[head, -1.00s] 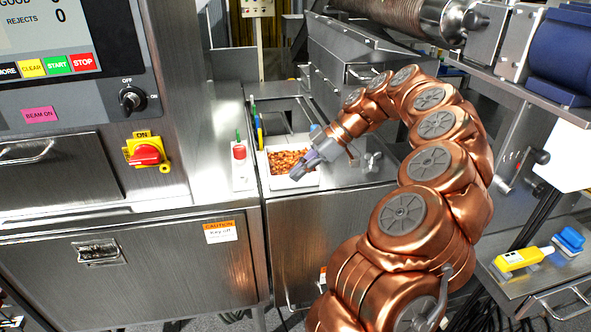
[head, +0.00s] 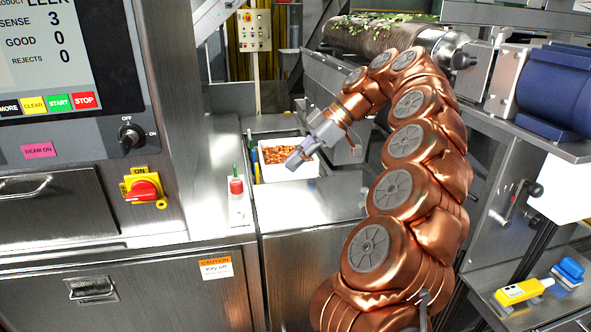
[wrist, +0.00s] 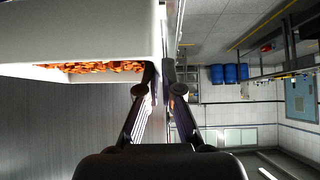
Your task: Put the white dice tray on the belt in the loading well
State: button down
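The white dice tray (head: 291,172) is filled with orange dice and sits in the middle of the head view, at the recess beside the machine cabinet. My gripper (head: 297,160) is at its near right rim, pointing down and left. In the wrist view the fingers (wrist: 161,78) close on the tray's wall, with the white tray (wrist: 75,35) filling the upper left. The tray looks raised above the steel surface. The loading well (head: 275,124) is partly hidden behind the tray, and I cannot make out its belt clearly.
A flat steel top (head: 310,197) lies in front of the tray and is clear. A red button post (head: 237,197) and coloured handles (head: 255,170) stand close on its left. The inspection cabinet (head: 110,235) borders the left. A leafy roller conveyor (head: 385,35) is behind my arm.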

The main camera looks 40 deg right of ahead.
jog(key=shift+r+p, duration=1.9)
jog(key=shift+r, duration=0.7)
